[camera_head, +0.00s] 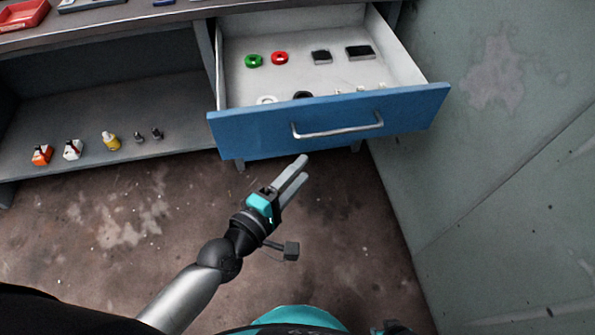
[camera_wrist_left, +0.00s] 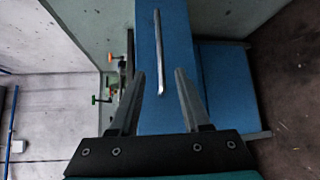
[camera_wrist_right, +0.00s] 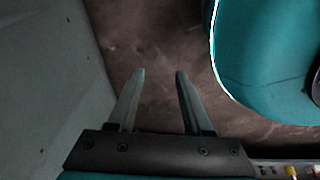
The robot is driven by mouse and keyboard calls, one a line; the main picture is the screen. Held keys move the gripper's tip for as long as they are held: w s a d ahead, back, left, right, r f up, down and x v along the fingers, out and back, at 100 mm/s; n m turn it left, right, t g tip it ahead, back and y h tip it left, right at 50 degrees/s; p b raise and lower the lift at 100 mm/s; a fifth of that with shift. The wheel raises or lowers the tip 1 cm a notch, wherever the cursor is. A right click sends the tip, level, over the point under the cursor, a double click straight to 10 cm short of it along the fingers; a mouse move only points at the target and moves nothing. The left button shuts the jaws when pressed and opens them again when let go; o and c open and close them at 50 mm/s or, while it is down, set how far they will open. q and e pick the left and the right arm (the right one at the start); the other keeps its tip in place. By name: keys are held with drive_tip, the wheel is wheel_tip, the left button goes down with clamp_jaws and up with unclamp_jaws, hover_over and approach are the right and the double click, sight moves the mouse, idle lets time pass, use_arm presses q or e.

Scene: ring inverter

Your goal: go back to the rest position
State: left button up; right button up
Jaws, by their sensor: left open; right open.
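My left gripper (camera_head: 296,177) is in front of the open blue drawer (camera_head: 225,135), below its handle (camera_head: 340,130) in the head view. It is open and empty. In the left wrist view its two fingers (camera_wrist_left: 159,88) stand apart, with the drawer front (camera_wrist_left: 176,45) and the handle (camera_wrist_left: 159,60) beyond them. My right gripper (camera_wrist_right: 158,85) shows in the right wrist view, open and empty, over the bare floor. In the head view the right gripper cannot be made out.
The drawer holds a green ring (camera_head: 254,60), a red ring (camera_head: 280,58), dark blocks (camera_head: 360,52) and smaller parts. A shelf (camera_head: 90,100) at left carries several small items. A grey wall (camera_head: 500,170) stands at right. The floor (camera_head: 100,230) is clear.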

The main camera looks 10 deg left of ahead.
idle(0.3)
use_arm(q)
drive_tip(key=s+a+f+m+g+y, duration=0.2)
drive_tip(key=a+f+m, duration=0.1)
drive_tip(key=f, duration=0.5)
drive_tip(key=s+a+f+m+g+y+p, duration=0.1)
drive_tip(key=s+a+f+m+g, duration=0.1)
drive_tip(key=a+f, duration=0.35)
drive_tip(key=s+a+f+m+g+y, duration=0.1)
drive_tip(key=s+a+f+m+y, duration=0.15)
drive_tip(key=f, duration=0.65)
drive_tip(key=s+a+f+m+g+y, duration=0.1)
drive_tip(key=s+a+f+m+g, duration=0.1)
drive_tip(key=s, duration=0.4)
drive_tip(key=s+a+f+m+g+p, duration=0.1)
drive_tip(key=s+a+f+m+g, duration=0.1)
drive_tip(key=s+f, duration=0.5)
drive_tip(key=s+a+f+m+g+y, duration=0.1)
drive_tip(key=s+a+f+m+g, duration=0.2)
drive_tip(key=s, duration=0.4)
drive_tip(key=shift+a+f+m+y, duration=0.35)
drive_tip(key=shift+a+f+m, duration=0.1)
drive_tip(key=shift+f+m, duration=0.45)
use_arm(e)
drive_tip(key=s, duration=0.1)
drive_tip(key=s+d, duration=0.2)
drive_tip(key=s, duration=0.1)
